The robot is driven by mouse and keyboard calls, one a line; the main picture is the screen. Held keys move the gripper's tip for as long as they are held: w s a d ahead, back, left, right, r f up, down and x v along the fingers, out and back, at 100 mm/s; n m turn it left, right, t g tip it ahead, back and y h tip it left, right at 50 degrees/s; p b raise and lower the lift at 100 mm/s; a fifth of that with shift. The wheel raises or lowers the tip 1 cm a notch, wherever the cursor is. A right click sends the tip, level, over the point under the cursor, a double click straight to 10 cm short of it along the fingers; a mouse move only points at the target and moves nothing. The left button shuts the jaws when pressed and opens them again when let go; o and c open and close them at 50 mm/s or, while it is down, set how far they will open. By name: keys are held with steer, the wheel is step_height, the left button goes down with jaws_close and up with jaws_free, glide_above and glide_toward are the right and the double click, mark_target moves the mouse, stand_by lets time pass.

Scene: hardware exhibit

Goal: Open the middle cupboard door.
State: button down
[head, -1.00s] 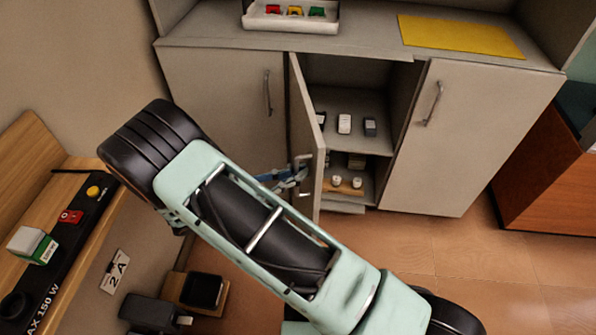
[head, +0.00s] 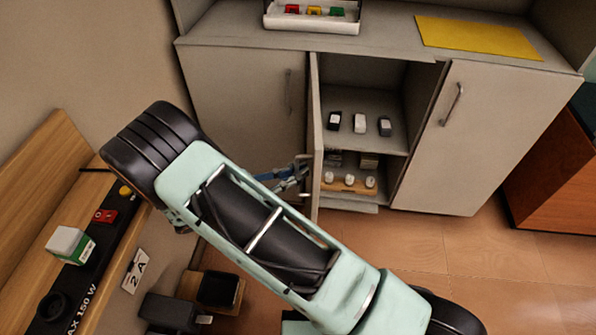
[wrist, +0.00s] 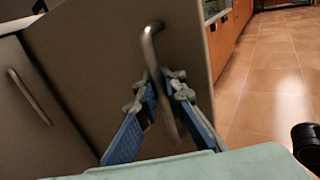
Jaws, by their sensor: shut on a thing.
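The middle cupboard door (head: 316,150) stands open, swung out about square to the cupboard front and seen nearly edge-on in the head view. Its bar handle (wrist: 153,42) shows in the wrist view, running down between the fingers. My gripper (wrist: 165,84) is shut on this handle, with a blue-and-grey finger on each side. In the head view my gripper (head: 301,170) is at the left face of the door, partly hidden by my arm. Inside the cupboard (head: 382,75), small dark and white items stand on a shelf, and white items sit on a wooden board below.
The left door (head: 240,100) and right door (head: 480,140) are shut. A white tray (head: 312,22) and yellow mat (head: 478,38) lie on top. A wooden bench (head: 50,200) stands left. Tiled floor (head: 450,260) is clear in front of the right door.

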steer(key=shift+s, duration=0.1)
steer(key=c, duration=2.4)
jaws_free()
steer(key=shift+a, duration=0.1)
